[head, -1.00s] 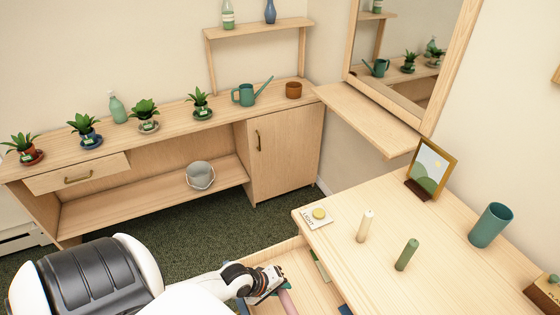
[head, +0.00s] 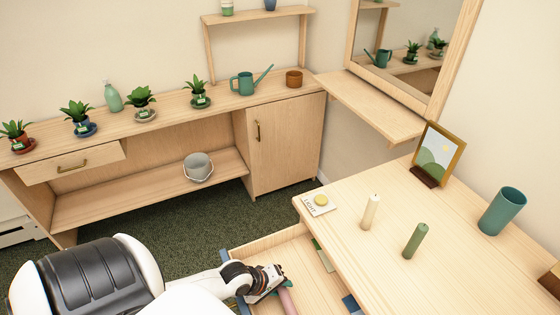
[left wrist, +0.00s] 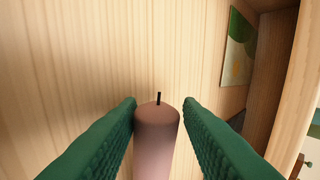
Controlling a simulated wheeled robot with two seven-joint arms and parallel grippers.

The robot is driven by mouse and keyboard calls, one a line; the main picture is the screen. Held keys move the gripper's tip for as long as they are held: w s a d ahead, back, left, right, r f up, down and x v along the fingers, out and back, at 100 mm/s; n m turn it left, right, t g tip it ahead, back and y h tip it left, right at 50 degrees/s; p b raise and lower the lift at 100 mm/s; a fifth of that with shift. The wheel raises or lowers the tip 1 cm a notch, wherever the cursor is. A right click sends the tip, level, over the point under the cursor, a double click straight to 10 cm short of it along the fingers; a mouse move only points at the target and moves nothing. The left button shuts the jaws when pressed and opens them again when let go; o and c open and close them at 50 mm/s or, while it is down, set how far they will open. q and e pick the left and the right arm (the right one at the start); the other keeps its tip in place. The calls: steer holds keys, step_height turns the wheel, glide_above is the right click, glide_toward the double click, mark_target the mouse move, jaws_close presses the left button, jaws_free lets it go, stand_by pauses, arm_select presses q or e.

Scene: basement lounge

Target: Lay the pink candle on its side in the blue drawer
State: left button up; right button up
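The pink candle (head: 288,300) lies on its side in the open drawer under the desk, partly hidden by my left gripper and cut off by the frame. The drawer has a pale wood floor (head: 300,262) and a blue strip along its left edge (head: 243,306). My left gripper (head: 275,290) is at the candle. In the left wrist view the pink candle (left wrist: 157,135), with a black wick, is between the two green finger pads (left wrist: 160,115). Narrow gaps show on both sides, so the gripper looks open around it. My right gripper is in neither view.
In the drawer lie a green flat thing (head: 323,254) and a blue thing (head: 351,304). On the desk (head: 335,235) stand a cream candle (head: 370,212), a green candle (head: 415,241), a teal cup (head: 502,211) and a picture frame (head: 438,155). A card (head: 318,206) lies near the corner.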

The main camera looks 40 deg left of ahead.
arm_select(q)
steer(key=o, duration=0.3)
steer(key=p+v, duration=0.1)
steer(key=v, duration=1.1)
steer(key=shift+s+a+f, duration=0.1)
stand_by(0.6)
